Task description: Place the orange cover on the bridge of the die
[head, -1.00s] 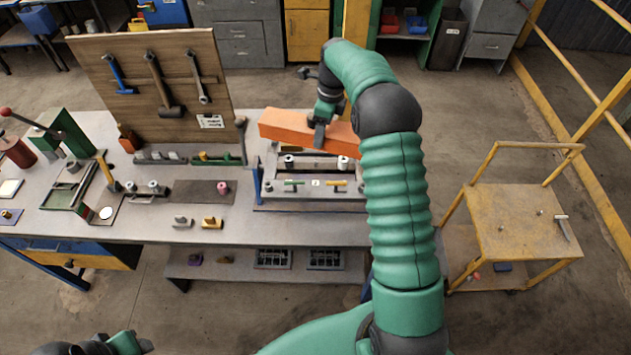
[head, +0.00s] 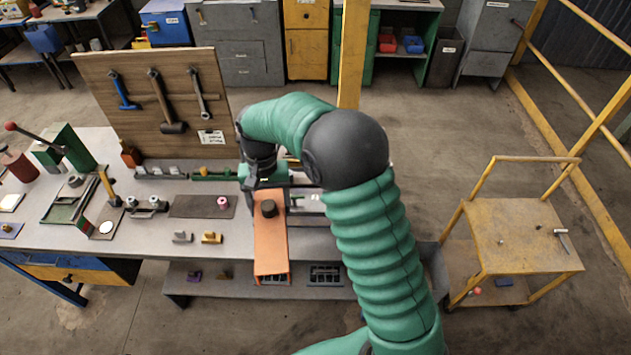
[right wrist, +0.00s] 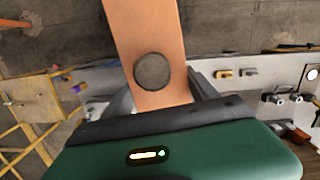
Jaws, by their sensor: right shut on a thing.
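The orange cover (head: 270,240), a long flat-topped piece with a dark round knob, points toward me, its near end reaching past the table's front edge. My right gripper (head: 264,184) is shut on its far end. In the right wrist view the cover (right wrist: 145,28) runs up from the jaws, with the knob close to them; the fingertips are largely hidden. The die (head: 312,204), a grey assembly on the table, is mostly hidden behind my right arm and the cover, so its bridge cannot be made out clearly. My left gripper is out of view.
The workbench (head: 120,240) holds small parts and a dark mat (head: 190,206) left of the cover. An upright tool board (head: 150,100) stands at the back left. A yellow cart (head: 520,235) stands on the right, apart from the bench.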

